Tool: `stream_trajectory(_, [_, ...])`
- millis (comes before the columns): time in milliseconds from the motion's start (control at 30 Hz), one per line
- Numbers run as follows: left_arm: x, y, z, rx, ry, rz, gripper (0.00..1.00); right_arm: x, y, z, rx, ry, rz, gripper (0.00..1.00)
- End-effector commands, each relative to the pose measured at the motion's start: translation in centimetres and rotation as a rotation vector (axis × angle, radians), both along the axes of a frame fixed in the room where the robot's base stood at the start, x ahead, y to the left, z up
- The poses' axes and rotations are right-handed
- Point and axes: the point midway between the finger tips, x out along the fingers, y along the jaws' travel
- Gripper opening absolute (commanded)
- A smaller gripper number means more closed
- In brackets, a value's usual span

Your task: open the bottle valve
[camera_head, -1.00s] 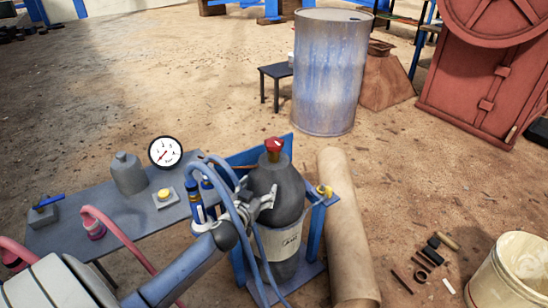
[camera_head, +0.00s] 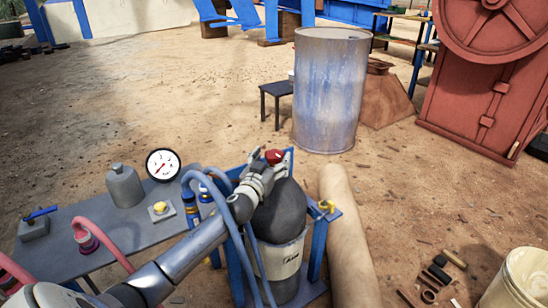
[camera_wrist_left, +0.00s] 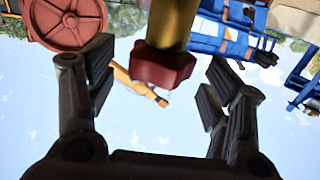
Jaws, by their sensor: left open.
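The dark grey bottle (camera_head: 281,212) stands upright in a blue stand, with a pale band marked "AIR" around its lower part. Its red valve knob (camera_head: 273,156) is on top. My left gripper (camera_head: 262,167) is at the bottle's top, close beside the knob, and hides the neck. In the left wrist view the red knob (camera_wrist_left: 162,68) on its brass stem (camera_wrist_left: 173,22) shows between the two spread fingers of my left gripper (camera_wrist_left: 157,80), with a gap on both sides. My right gripper is not in view.
A grey bench (camera_head: 130,228) left of the bottle bears a pressure gauge (camera_head: 162,164), a grey flask (camera_head: 124,187) and a yellow button (camera_head: 160,208). Blue hoses (camera_head: 222,195) hang close to my left arm. A tan pipe (camera_head: 347,235) lies right of the stand.

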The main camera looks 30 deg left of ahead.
Motion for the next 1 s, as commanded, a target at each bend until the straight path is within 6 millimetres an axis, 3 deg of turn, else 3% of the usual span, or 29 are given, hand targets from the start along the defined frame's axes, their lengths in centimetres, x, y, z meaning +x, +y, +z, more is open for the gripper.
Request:
stream_trajectory(200, [1.8,0.5,0.0,-0.001,0.0,0.001,0.74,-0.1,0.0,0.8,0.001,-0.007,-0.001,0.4])
stream_trajectory(567, [2.2,0.5,-0.1,0.0,0.001,0.0,0.74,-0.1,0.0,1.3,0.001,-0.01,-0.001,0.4])
stream_trajectory(933, [2.2,0.5,-0.1,0.0,0.001,0.0,0.29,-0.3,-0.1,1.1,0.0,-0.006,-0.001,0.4])
stream_trajectory(1000, [2.2,0.5,-0.1,-0.001,0.001,0.0,0.28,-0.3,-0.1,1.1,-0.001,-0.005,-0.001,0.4])
